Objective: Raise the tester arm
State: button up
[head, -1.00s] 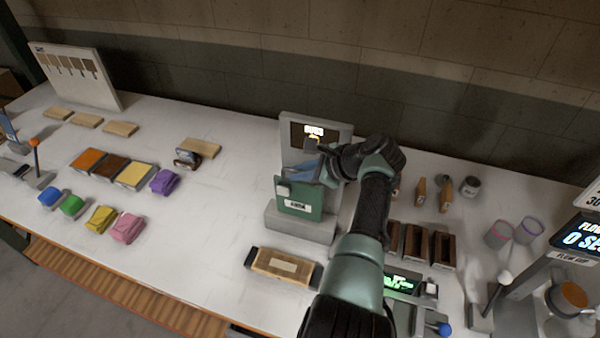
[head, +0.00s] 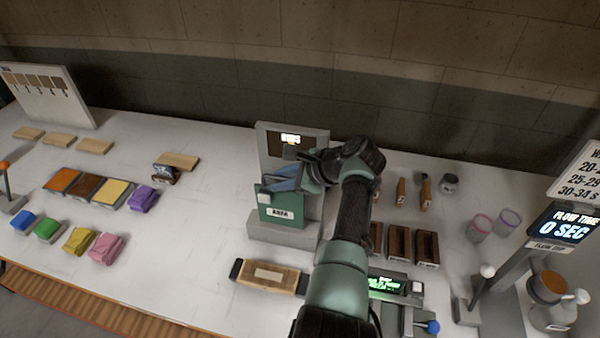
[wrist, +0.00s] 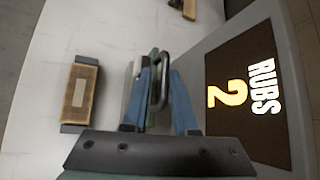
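The tester is a grey stand (head: 318,140) near the middle of the table, with a lit display that reads "RUBS 2" in the wrist view (wrist: 240,90). Its green labelled front part (head: 282,205) stands above a grey base (head: 272,236). My gripper (head: 279,180) is at the tester, just above the green part, with its blue fingers pointing left. In the wrist view, a dark looped handle (wrist: 165,82) lies between the fingertips. Whether they press on it I cannot tell. My wrist hides the stand's right side.
A brown board in a dark-ended holder (head: 282,276) lies in front of the tester. Wooden trays (head: 399,240) and a small green screen (head: 388,285) are to the right. Coloured cloths (head: 80,240) and sample panels (head: 88,186) lie left. Bare table lies between.

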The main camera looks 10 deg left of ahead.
jog(key=b+v, duration=0.2)
jog(key=v, duration=1)
jog(key=shift+d, duration=0.15)
jog(key=shift+s, duration=0.1)
